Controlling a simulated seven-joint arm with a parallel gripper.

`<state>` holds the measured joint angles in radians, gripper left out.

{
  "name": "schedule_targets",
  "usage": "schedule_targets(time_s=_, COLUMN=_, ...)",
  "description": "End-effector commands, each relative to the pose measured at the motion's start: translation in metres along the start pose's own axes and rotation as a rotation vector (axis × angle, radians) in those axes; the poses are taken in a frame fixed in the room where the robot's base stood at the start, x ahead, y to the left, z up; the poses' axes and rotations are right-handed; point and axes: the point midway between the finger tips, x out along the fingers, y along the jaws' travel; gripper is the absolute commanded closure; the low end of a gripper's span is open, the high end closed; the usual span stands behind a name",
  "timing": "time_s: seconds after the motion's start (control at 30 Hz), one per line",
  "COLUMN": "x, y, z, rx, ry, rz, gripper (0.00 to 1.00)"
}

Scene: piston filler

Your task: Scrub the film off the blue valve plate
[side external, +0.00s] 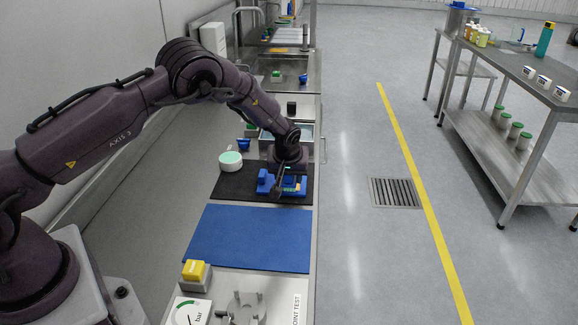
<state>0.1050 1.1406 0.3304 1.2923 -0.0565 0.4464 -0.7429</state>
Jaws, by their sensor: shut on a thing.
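The blue valve plate (265,184) lies on a black mat (235,190) on the bench. My gripper (288,182) points down over the plate's right part, low and close to its surface. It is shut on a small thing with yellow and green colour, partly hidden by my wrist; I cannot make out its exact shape. I cannot tell whether it touches the plate. The film cannot be made out at this size.
A white cup with pale green contents (231,163) stands left of the plate. A bare blue mat (250,240) lies nearer, then a yellow block on a grey base (195,271) and a gauge (190,312). Blue and green items stand behind. The bench's right edge is close.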

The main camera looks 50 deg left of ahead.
Motion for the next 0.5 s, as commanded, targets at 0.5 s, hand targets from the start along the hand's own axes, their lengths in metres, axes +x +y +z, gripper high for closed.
schedule_targets(time_s=0.5, x=0.034, y=-0.001, z=-0.021, rx=-0.001, ry=0.001, rz=-0.001, gripper=0.82)
